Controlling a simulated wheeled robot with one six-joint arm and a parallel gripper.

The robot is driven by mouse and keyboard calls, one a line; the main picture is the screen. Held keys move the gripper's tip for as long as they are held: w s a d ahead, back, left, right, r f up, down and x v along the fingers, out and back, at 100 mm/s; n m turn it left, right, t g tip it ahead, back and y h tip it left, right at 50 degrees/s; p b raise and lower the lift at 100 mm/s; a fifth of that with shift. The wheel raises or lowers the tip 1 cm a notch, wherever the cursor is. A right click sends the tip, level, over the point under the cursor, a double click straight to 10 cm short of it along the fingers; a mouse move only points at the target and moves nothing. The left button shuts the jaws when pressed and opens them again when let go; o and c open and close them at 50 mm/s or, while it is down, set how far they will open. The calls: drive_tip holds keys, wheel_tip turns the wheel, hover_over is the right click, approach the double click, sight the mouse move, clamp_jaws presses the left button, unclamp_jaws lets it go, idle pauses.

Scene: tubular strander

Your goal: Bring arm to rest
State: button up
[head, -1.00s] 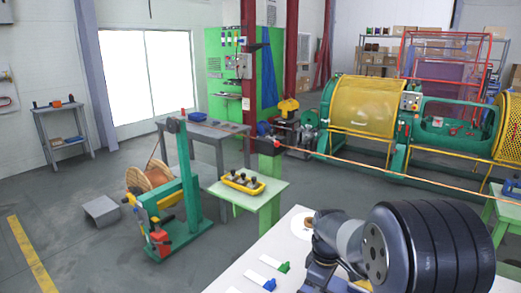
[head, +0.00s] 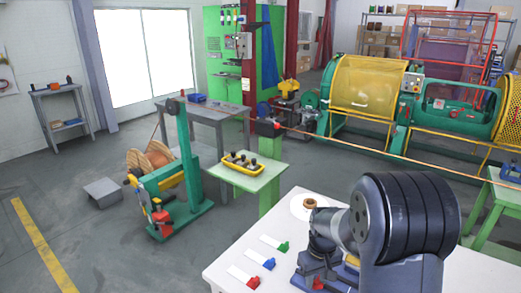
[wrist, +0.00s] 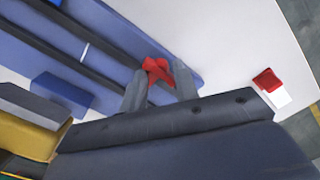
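My arm stands over the white table (head: 228,262) at the front right in the head view. My gripper (wrist: 159,82) points down at a blue fixture (wrist: 110,38) with dark rails. In the wrist view its two grey fingers are apart, one on each side of a small red cross-shaped piece (wrist: 157,70). I see no clear contact between the fingers and this piece. In the head view the fingertips are hard to make out behind my arm, near a red part (head: 318,283) on the table.
White tags with green (head: 283,247), blue (head: 268,264) and red (head: 253,282) ends lie on the table's left part. A copper-coloured ring (head: 309,202) sits at its back. A green table with a yellow tray (head: 242,164) and a cable reel (head: 152,158) stand beyond.

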drive_tip(key=shift+m+p, duration=0.35)
drive_tip(key=shift+m, duration=1.15)
